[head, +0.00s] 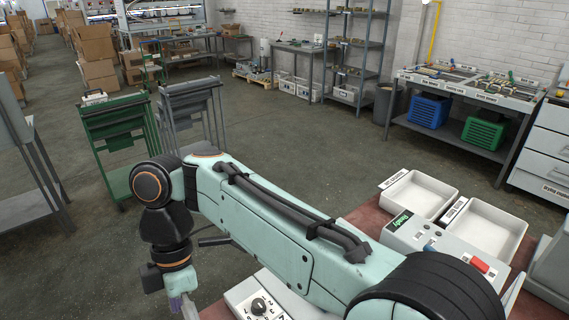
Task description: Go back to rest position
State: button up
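My arm stretches across the lower middle of the head view, from the lower right to the left. My gripper (183,304) hangs down at its left end, near the bottom edge of the picture. Its fingers are small and partly cut off, so I cannot tell whether they are open or shut, and I see nothing clearly held. A pale control box (408,236) with a green "Ready" display stands on the bench behind my arm. It carries a red button (479,265). A white panel with a black knob (259,306) shows below my arm. No wooden spoon is visible.
Two white trays (441,177) (511,214) sit on the red-brown bench (362,217). Green (110,138) and grey (190,103) racks stand beyond my arm's elbow. A table with blue (428,111) and green crates (484,130) is at the back right. Open floor lies between.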

jog(key=s+d+r+m+t, duration=0.1)
jog(key=s+d+m, duration=0.1)
jog(key=d+m, duration=0.5)
jog(key=s+d+m+t, duration=0.15)
jog(key=d+m, duration=0.25)
jog(key=d, duration=0.5)
jog(key=s+d+f+m+y, duration=0.1)
jog(key=s+d+f+m, duration=0.1)
jog(key=m, duration=0.5)
jog(key=s+d+f+m, duration=0.2)
jog(key=d+f+m, duration=0.2)
jog(key=f+m, duration=0.2)
jog(key=shift+s+d+f+m+t+y, duration=0.15)
jog(key=shift+s+d+m+t+y, duration=0.15)
jog(key=shift+m+t+y, duration=0.15)
jog(key=shift+c, duration=1)
